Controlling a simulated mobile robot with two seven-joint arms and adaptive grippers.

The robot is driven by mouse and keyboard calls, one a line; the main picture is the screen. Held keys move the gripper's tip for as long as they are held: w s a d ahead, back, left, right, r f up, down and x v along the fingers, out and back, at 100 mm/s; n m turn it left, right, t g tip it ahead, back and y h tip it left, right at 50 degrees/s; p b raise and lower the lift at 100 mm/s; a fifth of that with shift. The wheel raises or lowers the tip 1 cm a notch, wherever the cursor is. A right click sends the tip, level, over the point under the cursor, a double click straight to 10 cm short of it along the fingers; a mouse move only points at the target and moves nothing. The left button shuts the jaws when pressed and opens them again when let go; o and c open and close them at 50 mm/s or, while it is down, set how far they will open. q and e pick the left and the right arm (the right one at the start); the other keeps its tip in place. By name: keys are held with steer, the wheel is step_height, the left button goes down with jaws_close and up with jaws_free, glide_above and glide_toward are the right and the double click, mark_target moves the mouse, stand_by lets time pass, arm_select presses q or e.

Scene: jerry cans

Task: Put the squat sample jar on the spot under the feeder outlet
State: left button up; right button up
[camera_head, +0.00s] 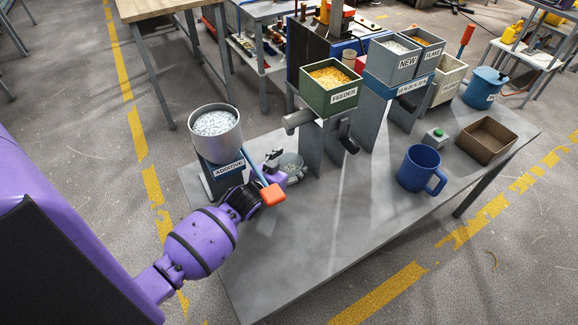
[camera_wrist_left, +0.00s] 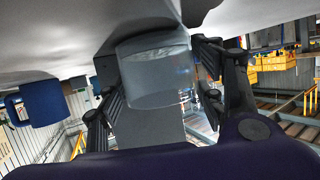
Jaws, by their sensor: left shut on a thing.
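The squat sample jar (camera_head: 291,163) is clear and short. My left gripper (camera_head: 284,168) is shut around it, just beyond the additive stand. In the left wrist view, which looks upside down, the jar (camera_wrist_left: 157,75) sits between the two dark fingers (camera_wrist_left: 165,85). The green feeder (camera_head: 331,101) holds yellow pellets. Its grey outlet pipe (camera_head: 297,121) points left, and the jar shows below it in the picture. I cannot tell whether the jar touches the table. No marked spot is clear. My right gripper is not in view.
The additive container (camera_head: 216,143) and its blue lever with an orange end (camera_head: 272,195) stand close to my left gripper. A blue mug (camera_head: 417,169), a green button (camera_head: 437,134) and a brown tray (camera_head: 487,139) are to the right. The table's front (camera_head: 290,250) is clear.

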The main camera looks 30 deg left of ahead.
arm_select(q)
steer(key=shift+f, duration=0.1)
steer(key=o, duration=1.3)
steer(key=shift+r, duration=0.2)
steer(key=v, duration=1.2)
steer(key=shift+p, duration=0.3)
